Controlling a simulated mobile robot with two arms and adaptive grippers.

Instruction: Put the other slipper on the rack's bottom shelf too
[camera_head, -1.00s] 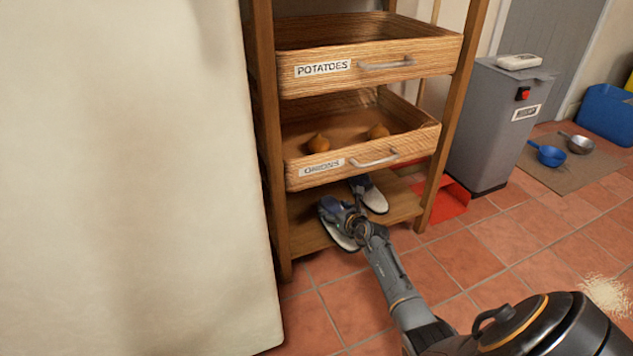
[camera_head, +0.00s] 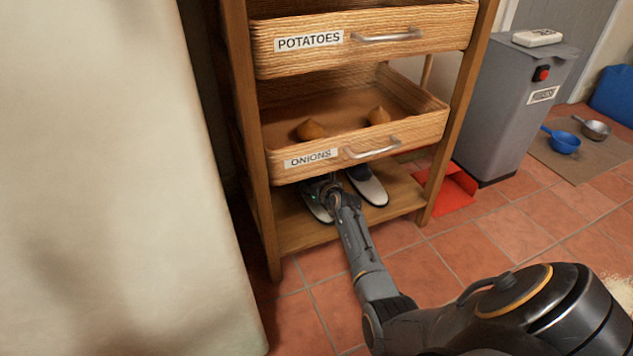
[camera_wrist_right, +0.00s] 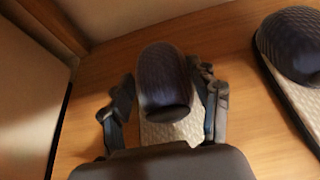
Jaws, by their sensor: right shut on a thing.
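The rack's bottom shelf (camera_head: 290,238) is a wooden board under the onions drawer. One slipper (camera_head: 368,187), dark blue with a white sole, rests on it to the right; it also shows at the right of the right wrist view (camera_wrist_right: 297,50). The other slipper (camera_head: 313,203) is at the left part of the shelf, partly hidden by my right gripper (camera_head: 330,190). In the right wrist view my right gripper (camera_wrist_right: 168,110) has its fingers on both sides of this slipper (camera_wrist_right: 165,85), shut on it. Whether its sole touches the board is unclear. My left gripper is not in view.
The onions drawer (camera_head: 360,153) hangs open low above the slippers, with onions inside. The potatoes drawer (camera_head: 360,45) is above it. A red dustpan-like object (camera_head: 452,195) lies right of the rack. A grey bin (camera_head: 510,105) stands further right. A large pale panel (camera_head: 110,180) fills the left.

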